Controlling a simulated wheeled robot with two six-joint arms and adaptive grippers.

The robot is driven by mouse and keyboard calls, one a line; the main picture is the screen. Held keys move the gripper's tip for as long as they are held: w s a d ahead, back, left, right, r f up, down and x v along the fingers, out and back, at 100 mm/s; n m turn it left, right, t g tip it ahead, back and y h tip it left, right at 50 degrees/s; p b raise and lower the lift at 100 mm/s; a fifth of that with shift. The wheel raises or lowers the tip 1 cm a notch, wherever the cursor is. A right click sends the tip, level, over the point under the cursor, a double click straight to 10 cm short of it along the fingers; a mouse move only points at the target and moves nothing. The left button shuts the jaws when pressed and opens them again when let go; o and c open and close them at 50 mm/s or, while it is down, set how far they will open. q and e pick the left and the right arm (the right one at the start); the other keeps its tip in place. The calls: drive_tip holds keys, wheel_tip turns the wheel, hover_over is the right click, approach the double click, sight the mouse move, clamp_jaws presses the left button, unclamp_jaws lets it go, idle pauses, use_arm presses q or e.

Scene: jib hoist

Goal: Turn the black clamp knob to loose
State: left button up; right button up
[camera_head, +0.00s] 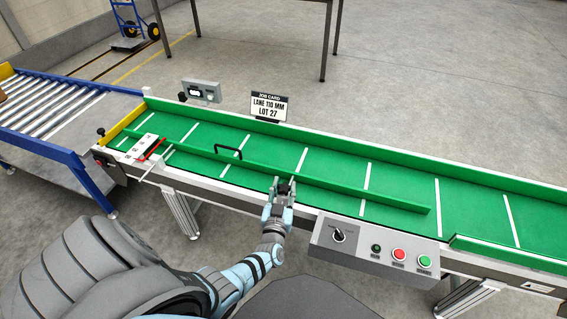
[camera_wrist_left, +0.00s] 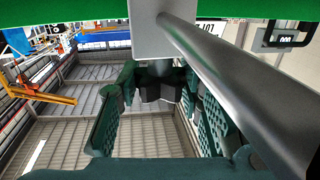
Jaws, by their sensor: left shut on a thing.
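My left gripper (camera_head: 283,188) is at the near edge of the green conveyor, in front of the long green guide rail. In the left wrist view its green ribbed fingers (camera_wrist_left: 158,112) are closed around the black clamp knob (camera_wrist_left: 157,86). The lobed knob sits under a pale block (camera_wrist_left: 146,35), beside a grey round rod (camera_wrist_left: 235,85). In the head view the gripper mostly hides the knob, with a little black at the fingertips. I cannot tell from its shape whether the knob is tight or loose. My right gripper is not in view.
The guide rail (camera_head: 335,190) carries a black handle (camera_head: 228,152). A control box (camera_head: 375,246) with a selector, red button and green button is mounted right of my gripper. A job card (camera_head: 268,106) reads "LANE 110 MM LOT 27". A grey readout box (camera_head: 202,91) stands behind the conveyor.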

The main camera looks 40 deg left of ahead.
use_arm(q)
drive_tip(key=n+g+y, duration=0.1)
drive_tip(key=n+y, duration=0.1)
drive_tip(key=shift+d+f+g+y, duration=0.1)
drive_tip(key=shift+g+y, duration=0.2)
drive_tip(key=n+g+y+b, duration=0.2)
drive_tip(key=shift+y, duration=0.3)
drive_tip(key=shift+n+g+y+b, duration=0.45)
drive_tip(key=shift+n+g+y, duration=0.2)
drive_tip(key=shift+g, duration=0.25)
drive_tip(key=shift+n+g, duration=0.35)
drive_tip(key=shift+g, duration=0.05)
drive_tip(key=o, duration=1.2)
